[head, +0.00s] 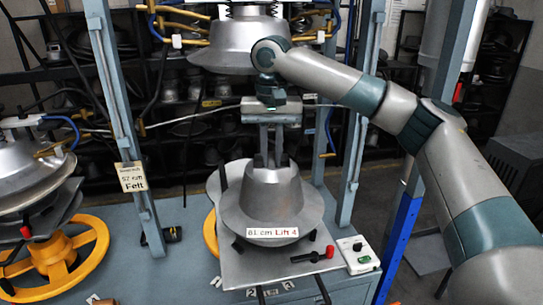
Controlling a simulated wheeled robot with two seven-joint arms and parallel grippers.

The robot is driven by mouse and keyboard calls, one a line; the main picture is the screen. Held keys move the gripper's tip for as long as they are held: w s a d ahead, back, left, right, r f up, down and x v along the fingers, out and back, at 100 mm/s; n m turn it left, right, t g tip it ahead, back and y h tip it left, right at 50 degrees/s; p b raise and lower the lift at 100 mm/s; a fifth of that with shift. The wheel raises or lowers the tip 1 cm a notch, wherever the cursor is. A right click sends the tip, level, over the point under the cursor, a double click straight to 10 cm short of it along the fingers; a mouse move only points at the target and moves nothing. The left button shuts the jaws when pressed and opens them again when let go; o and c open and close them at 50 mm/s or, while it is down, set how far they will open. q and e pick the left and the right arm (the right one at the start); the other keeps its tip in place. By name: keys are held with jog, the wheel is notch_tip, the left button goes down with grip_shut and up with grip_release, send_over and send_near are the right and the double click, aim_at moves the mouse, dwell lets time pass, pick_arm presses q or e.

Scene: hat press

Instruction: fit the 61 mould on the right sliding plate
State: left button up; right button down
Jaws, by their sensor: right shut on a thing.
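The 61 mould (270,195) is a grey metal hat shape with a wide brim and a label reading 61 cm Lift 4. It is upright over the right sliding plate (262,270), a flat grey plate pulled forward at the bench front. Whether its brim rests fully on the plate's supports cannot be told. My right gripper (271,161) points down and is shut on the top of the mould. My left gripper is not in view.
A metal upper die (240,45) hangs above, between blue-grey posts (350,150). A red-handled clamp (328,252) and a white switch box (358,254) sit right of the mould. A second press with a yellow handwheel (60,262) stands left. Shelves of moulds line the back.

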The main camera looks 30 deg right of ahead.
jog(key=shift+f, duration=1)
jog(key=shift+p, duration=0.45)
dwell(0.8)
jog(key=shift+f, duration=0.6)
dwell(0.8)
